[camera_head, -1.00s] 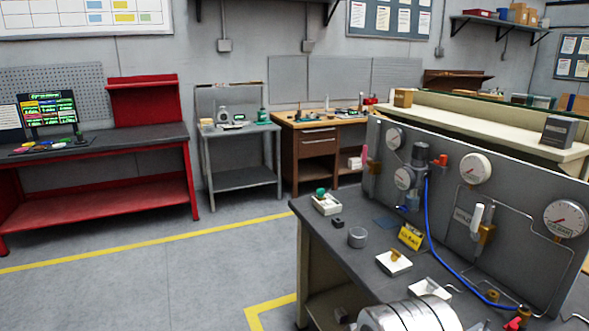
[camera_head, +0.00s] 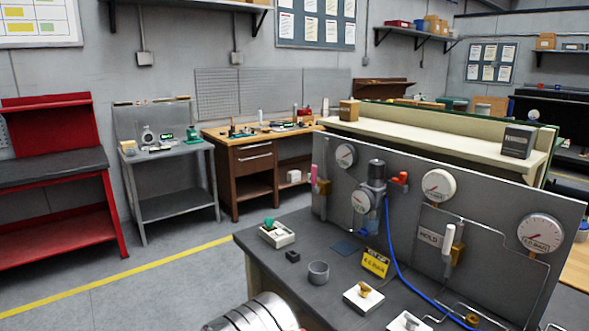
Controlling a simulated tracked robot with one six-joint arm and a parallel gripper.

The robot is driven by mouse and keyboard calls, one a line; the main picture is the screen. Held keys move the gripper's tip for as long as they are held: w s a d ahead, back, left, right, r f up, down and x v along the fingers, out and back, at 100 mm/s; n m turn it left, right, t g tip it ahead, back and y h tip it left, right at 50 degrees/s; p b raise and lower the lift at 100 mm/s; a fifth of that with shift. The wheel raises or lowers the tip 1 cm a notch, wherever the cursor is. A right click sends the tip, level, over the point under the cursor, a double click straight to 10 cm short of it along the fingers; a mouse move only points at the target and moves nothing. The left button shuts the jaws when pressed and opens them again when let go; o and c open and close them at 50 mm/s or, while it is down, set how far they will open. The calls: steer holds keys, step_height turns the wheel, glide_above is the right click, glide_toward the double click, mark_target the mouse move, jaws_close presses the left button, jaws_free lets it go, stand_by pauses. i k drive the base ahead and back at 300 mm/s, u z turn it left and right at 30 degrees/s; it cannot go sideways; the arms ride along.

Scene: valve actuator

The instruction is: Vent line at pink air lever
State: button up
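The pink air lever (camera_head: 314,173) stands upright on a brass valve (camera_head: 322,187) at the left end of the grey gauge panel (camera_head: 490,205). A thin pipe rises beside it. A round gauge (camera_head: 346,155) sits just to its right. My gripper is not in view. Only a silver, rounded part, likely of my own arm, shows at the bottom edge, well below and left of the lever.
The bench (camera_head: 285,265) before the panel holds a grey cup (camera_head: 318,273), a yellow sign (camera_head: 375,263) and white blocks with brass fittings. A blue hose (camera_head: 395,255) runs down the panel. A white lever (camera_head: 448,238) stands further right. Floor left of the bench is clear.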

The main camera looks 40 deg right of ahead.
mark_target(314, 167)
steer(key=u, duration=0.1)
steer(key=i, duration=2.2)
steer(key=z, duration=0.7)
steer(key=i, duration=1.3)
steer(key=z, duration=0.55)
